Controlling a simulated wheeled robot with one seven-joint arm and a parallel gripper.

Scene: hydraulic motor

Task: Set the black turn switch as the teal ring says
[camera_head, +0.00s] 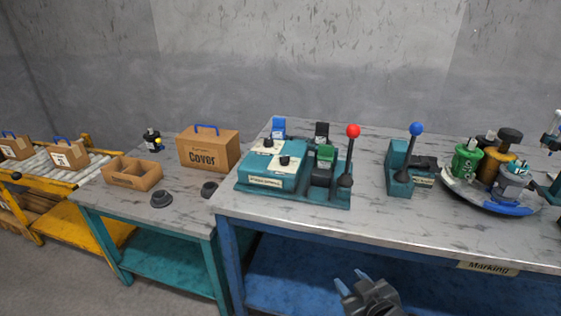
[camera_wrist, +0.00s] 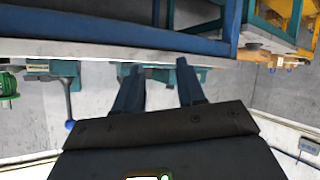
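A teal control box (camera_head: 262,184) with pale top panels stands on the grey bench. Two black turn switches sit on it, one at the front (camera_head: 285,161) and one further back (camera_head: 268,143). Their exact pointing directions are too small to read. I cannot make out a teal ring for certain; a grey part with a teal top (camera_head: 517,169) stands on the round tray at right. My gripper (camera_head: 352,280) is below and in front of the bench edge, empty. The wrist view shows its two blue fingers (camera_wrist: 159,85) spread apart.
Near the switches are a red-knobbed lever (camera_head: 353,132), a blue switch (camera_head: 278,127) and a green one (camera_head: 325,154). A blue-knobbed lever (camera_head: 416,130) stands to the right. The round tray (camera_head: 470,193) holds several parts. A Cover box (camera_head: 208,150) is at left.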

